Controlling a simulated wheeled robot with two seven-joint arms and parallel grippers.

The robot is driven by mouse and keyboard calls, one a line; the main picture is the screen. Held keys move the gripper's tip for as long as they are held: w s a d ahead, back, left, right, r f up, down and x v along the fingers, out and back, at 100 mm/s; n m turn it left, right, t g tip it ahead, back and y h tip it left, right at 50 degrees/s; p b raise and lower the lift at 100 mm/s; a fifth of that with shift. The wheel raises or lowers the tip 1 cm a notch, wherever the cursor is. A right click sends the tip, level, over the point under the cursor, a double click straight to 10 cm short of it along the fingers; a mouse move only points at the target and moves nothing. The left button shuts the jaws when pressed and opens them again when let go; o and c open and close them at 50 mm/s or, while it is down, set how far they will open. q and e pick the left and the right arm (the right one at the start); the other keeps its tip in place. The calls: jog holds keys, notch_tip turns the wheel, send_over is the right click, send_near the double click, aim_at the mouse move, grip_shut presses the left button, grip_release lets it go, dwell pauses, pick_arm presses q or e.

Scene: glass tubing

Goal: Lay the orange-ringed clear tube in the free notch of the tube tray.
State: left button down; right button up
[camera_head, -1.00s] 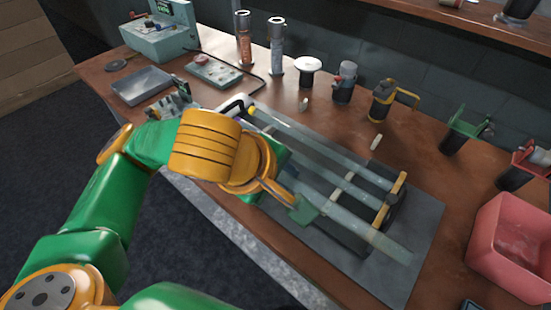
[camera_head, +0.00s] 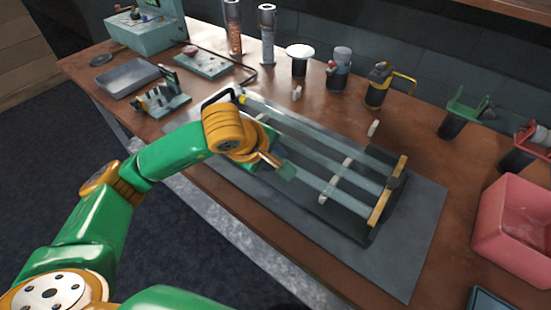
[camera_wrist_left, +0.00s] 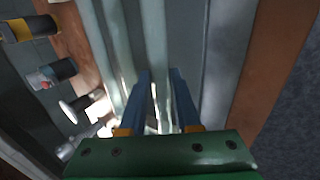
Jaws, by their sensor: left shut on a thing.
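The tube tray (camera_head: 343,230) is a dark rack with a yellow notched bar (camera_head: 387,192) at its right end and pale cross supports. Two clear tubes, a back tube (camera_head: 315,130) and a middle tube (camera_head: 335,164), lie along it. My left gripper (camera_head: 286,172) is shut on a third clear tube (camera_head: 340,195), which lies along the tray's front side with its right end by the yellow bar. I cannot tell whether it rests in the notch. In the left wrist view the tube (camera_wrist_left: 155,40) runs between the fingers (camera_wrist_left: 162,95). Its orange ring is not discernible. My right gripper is not in view.
The tray stands on a grey mat (camera_head: 405,275) on a brown bench. A pink bin (camera_head: 515,230) is at the right. Bottles and holders, including a yellow-handled one (camera_head: 380,85), line the back. A shallow grey tray (camera_head: 128,77) is at the left. The front mat area is clear.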

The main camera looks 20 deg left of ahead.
pick_arm(q)
jog(key=c, duration=0.6)
grip_release()
jog(key=shift+r, duration=0.2)
jog(key=v, duration=1.1)
jog(key=shift+s+r, duration=0.3)
jog(key=shift+s, duration=0.05)
